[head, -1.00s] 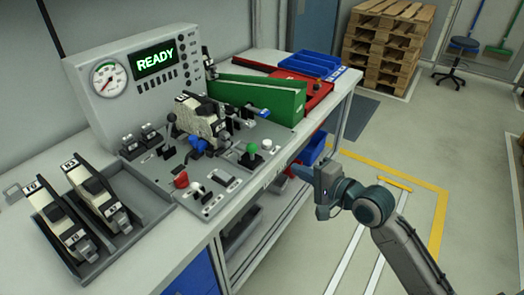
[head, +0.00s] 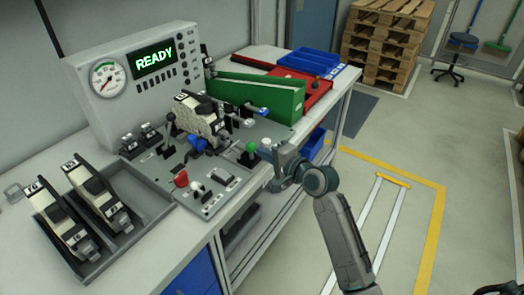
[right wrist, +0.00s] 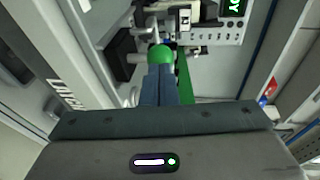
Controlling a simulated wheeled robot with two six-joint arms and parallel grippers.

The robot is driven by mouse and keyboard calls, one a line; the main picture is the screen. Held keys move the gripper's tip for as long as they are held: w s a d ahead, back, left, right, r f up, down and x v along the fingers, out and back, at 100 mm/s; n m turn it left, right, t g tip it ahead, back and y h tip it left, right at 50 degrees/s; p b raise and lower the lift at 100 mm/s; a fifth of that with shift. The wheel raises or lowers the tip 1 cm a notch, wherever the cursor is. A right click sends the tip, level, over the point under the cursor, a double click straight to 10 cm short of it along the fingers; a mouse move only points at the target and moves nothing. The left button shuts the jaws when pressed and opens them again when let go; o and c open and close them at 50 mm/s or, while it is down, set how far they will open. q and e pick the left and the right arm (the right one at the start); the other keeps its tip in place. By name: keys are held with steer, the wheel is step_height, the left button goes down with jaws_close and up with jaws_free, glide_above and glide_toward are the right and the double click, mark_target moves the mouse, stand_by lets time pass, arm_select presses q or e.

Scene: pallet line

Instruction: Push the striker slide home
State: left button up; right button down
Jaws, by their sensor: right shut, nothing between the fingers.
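The fixture plate (head: 228,190) on the bench carries a cream-and-black tool (head: 199,116) and several knobs and levers. I cannot tell which part is the striker slide. A green ball knob (head: 250,147) stands near the plate's right edge. My right gripper (head: 268,156) is shut and empty, just right of the green knob. In the right wrist view the shut fingers (right wrist: 160,86) point at the green knob (right wrist: 161,54), which shows right at their tips. I cannot tell whether they touch it. My left gripper is not in view.
A red knob (head: 181,180) and a white knob (head: 197,187) stand at the plate's front. A grey tray (head: 128,238) with two tools lies at left. A green sloped block (head: 262,96) stands behind. The display (head: 154,61) reads READY.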

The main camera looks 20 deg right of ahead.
mark_target(249, 146)
steer(key=shift+w+a+f, duration=0.15)
steer(key=shift+w+a, duration=0.1)
steer(key=shift+w, duration=0.35)
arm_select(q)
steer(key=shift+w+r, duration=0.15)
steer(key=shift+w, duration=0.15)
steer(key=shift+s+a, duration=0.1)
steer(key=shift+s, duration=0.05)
